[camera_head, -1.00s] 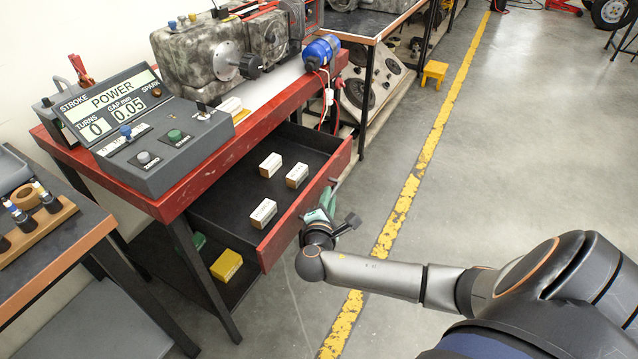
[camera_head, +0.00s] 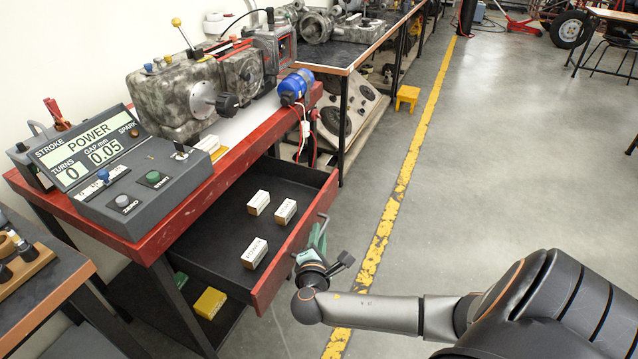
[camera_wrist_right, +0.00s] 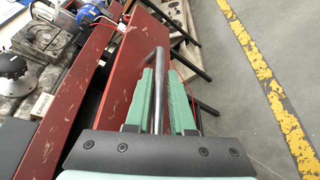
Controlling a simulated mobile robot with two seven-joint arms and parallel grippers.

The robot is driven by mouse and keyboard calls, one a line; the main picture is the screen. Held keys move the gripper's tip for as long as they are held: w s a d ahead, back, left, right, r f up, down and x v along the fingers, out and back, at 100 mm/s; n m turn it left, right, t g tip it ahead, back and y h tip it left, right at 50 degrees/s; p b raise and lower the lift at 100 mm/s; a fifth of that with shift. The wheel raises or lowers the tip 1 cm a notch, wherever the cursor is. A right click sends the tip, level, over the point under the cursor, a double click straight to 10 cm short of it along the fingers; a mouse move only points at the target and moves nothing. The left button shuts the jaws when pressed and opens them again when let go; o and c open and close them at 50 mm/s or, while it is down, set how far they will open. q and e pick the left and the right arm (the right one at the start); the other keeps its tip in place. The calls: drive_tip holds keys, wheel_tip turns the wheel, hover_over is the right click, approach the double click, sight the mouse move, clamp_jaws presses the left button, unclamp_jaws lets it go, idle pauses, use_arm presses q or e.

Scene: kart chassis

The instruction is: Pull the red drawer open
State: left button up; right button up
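The red drawer (camera_head: 296,241) stands pulled out from under the red-topped bench, its dark inside in plain view. Its grey bar handle (camera_head: 322,222) is on the front panel. The drawer front also shows in the right wrist view (camera_wrist_right: 85,85), with the handle (camera_wrist_right: 160,62) running in between the green fingers. My right gripper (camera_head: 317,240) is at the handle, outside the drawer front, and looks shut on the bar; it also fills the lower right wrist view (camera_wrist_right: 161,100). My left gripper is out of view.
Several small white-and-brown boxes (camera_head: 255,252) lie in the drawer. A control box (camera_head: 140,185), machine (camera_head: 190,95) and blue cylinder (camera_head: 296,84) stand on the bench (camera_head: 235,165). A yellow box (camera_head: 209,303) is below.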

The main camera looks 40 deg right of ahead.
drive_tip(key=shift+o, duration=0.2)
drive_tip(key=shift+d, duration=0.1)
drive_tip(key=shift+s+a+r, duration=0.2)
drive_tip(key=shift+s+a, duration=0.05)
drive_tip(key=shift+a, duration=0.15)
drive_tip(key=p+v, duration=0.2)
drive_tip(key=v, duration=0.9)
drive_tip(key=shift+s+a, duration=0.2)
drive_tip(key=shift+a, duration=0.05)
